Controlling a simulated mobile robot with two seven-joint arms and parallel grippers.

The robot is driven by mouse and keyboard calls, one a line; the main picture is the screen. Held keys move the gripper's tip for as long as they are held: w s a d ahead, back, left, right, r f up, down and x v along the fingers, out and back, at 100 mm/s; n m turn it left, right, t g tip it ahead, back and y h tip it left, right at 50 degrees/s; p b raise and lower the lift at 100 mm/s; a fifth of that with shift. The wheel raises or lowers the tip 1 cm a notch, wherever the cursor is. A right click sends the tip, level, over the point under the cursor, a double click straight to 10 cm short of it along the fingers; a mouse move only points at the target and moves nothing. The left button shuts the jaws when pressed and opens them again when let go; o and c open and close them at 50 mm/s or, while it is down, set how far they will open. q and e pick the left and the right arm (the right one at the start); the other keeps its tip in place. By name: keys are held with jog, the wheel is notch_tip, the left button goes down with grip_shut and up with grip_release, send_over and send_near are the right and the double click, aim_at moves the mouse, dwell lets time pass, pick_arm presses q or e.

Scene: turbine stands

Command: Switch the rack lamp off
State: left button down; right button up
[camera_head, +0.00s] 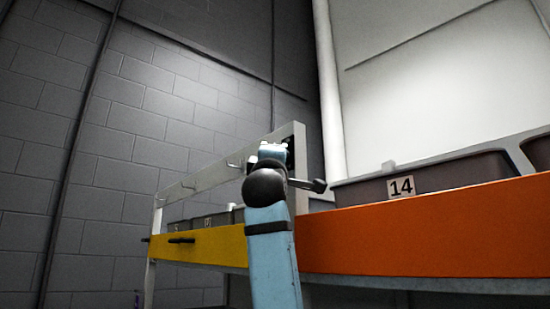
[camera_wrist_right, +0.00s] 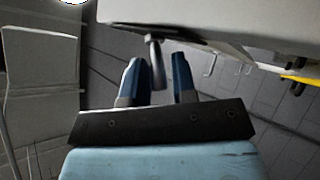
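My right gripper (camera_wrist_right: 157,60) is open in the right wrist view, its two blue fingers apart. A short grey metal lever or peg (camera_wrist_right: 154,48) hangs between the fingertips from the underside of a pale panel (camera_wrist_right: 210,14); I cannot tell if the fingers touch it, or whether it is the lamp's switch. A bright white disc (camera_wrist_right: 72,1), possibly the lamp, is cut by the top edge. In the head view my light-blue right arm (camera_head: 270,255) rises to the rack's white end post (camera_head: 300,165), and its wrist hides the fingers. My left gripper is not in view.
The white rack frame (camera_head: 205,175) has hooks and a yellow shelf edge (camera_head: 215,247) with grey bins behind. At right, an orange shelf edge (camera_head: 420,235) carries a grey bin (camera_head: 450,175) labelled 14. A grey block wall (camera_head: 130,110) stands behind.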

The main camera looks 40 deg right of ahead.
jog(key=b+v, duration=0.4)
jog(key=v, duration=1)
jog(key=shift+d+r, duration=0.1)
